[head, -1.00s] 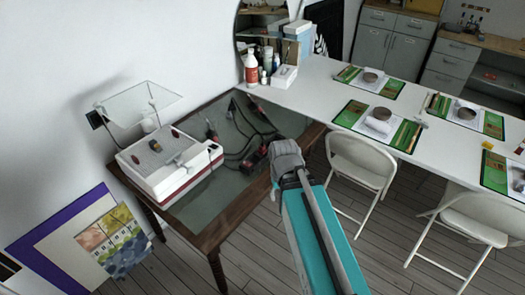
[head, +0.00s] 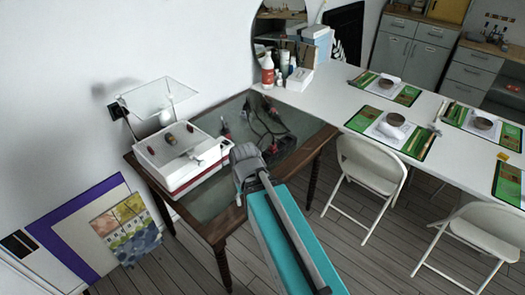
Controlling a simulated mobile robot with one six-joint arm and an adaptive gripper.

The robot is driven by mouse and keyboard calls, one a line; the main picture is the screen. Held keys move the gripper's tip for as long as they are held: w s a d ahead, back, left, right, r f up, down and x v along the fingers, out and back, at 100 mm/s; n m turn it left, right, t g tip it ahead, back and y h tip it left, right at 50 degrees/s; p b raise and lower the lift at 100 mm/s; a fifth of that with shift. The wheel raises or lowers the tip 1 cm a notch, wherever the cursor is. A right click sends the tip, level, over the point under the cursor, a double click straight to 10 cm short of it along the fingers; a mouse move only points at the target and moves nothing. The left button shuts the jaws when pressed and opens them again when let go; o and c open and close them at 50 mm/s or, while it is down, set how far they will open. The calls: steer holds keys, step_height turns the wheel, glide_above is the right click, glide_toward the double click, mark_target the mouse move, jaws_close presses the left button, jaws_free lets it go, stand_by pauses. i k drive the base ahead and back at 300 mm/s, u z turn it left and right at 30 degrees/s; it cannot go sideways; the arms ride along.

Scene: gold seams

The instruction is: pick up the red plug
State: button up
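Small dark red pieces lie on top of the white box-shaped machine (head: 188,181) on the wood-framed glass table: one red piece (head: 151,150) at its left, another red piece (head: 190,127) at its back. Red-ended tools with dark cords lie on the glass, one red end (head: 226,132) just behind the machine. I cannot tell which of these is the red plug. My gripper (head: 246,163) is seen from behind, over the table's front part, right of the machine. It appears apart from the red pieces. Its fingertips are not clear, and I see nothing held.
The machine has a raised clear shield (head: 160,98). A white table (head: 330,92) with green mats and bowls extends to the right. White folding chairs (head: 372,165) stand in front of it. A framed picture (head: 75,235) leans at the lower left. Some floor between is bare.

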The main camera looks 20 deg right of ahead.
mark_target(273, 149)
steer(key=u, duration=0.4)
steer(key=k, duration=0.9)
steer(key=z, duration=0.75)
steer(key=i, duration=1)
steer(key=u, duration=0.05)
